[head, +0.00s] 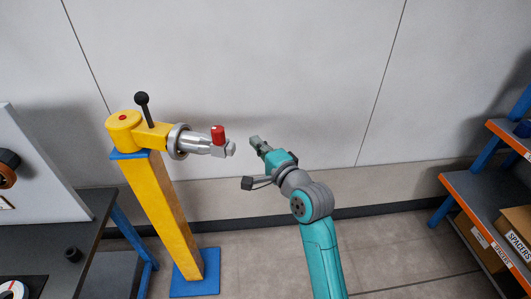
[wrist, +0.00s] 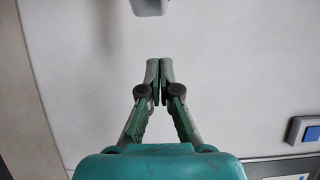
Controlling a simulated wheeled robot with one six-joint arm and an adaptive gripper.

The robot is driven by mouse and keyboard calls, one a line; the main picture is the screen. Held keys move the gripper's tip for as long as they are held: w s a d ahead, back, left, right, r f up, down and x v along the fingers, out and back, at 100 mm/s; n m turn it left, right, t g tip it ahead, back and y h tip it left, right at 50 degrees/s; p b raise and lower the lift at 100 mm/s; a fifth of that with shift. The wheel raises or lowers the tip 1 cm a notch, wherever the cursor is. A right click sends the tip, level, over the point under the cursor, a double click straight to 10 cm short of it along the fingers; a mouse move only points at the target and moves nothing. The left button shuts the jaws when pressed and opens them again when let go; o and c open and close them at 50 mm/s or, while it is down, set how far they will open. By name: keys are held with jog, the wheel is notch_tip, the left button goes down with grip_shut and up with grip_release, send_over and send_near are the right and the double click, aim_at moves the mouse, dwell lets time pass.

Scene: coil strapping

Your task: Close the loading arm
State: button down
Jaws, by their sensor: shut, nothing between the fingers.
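The loading arm (head: 152,134) is yellow and sits on top of a yellow post (head: 167,205) in the head view. A black ball-topped lever (head: 144,108) stands up from it. A silver shaft (head: 195,143) with a grey ring reaches right from it and ends near a red knob (head: 217,134). My gripper (head: 256,142) is just right of the shaft's end, with a small gap between them. In the wrist view my gripper (wrist: 159,63) has its fingertips together with nothing between them. A pale grey piece (wrist: 150,6) shows at the top edge there; I cannot tell what it is.
A dark bench (head: 40,240) with a white panel stands at the left. A blue and orange shelf (head: 463,209) with cardboard boxes (head: 516,229) stands at the right. The wall is behind. A grey box with a blue face (wrist: 306,131) shows in the wrist view.

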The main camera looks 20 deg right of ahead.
jog(key=shift+w+a, duration=0.2)
jog(key=shift+a, duration=0.8)
jog(key=shift+w+a, duration=0.2)
jog(key=shift+a, duration=0.8)
jog(key=shift+s, duration=0.1)
